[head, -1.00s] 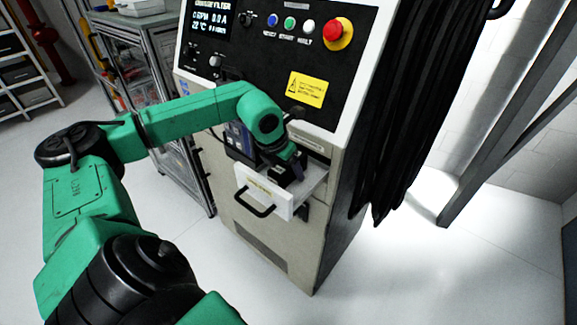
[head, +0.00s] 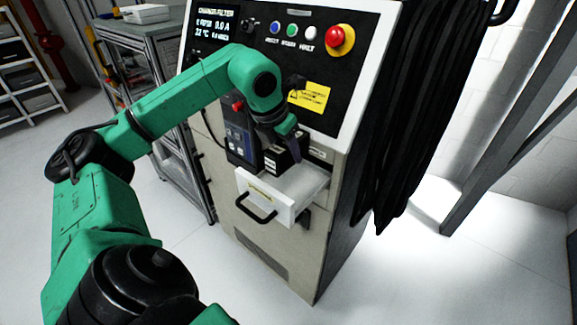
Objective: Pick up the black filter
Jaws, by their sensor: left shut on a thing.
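The black filter (head: 279,160) is a dark block just above the back of the open white drawer (head: 300,183) in the cabinet front. My left gripper (head: 286,143) reaches down from above and is shut on the filter. One finger shows on the filter's right side; the other is mostly hidden. The drawer's floor is bare where it shows. My right gripper is not in view.
The drawer front with its black handle (head: 256,209) sticks out from the cabinet (head: 280,232). A dark boxy device (head: 241,138) stands left of the filter. Above are a control panel with a red button (head: 341,37) and a yellow label (head: 310,97).

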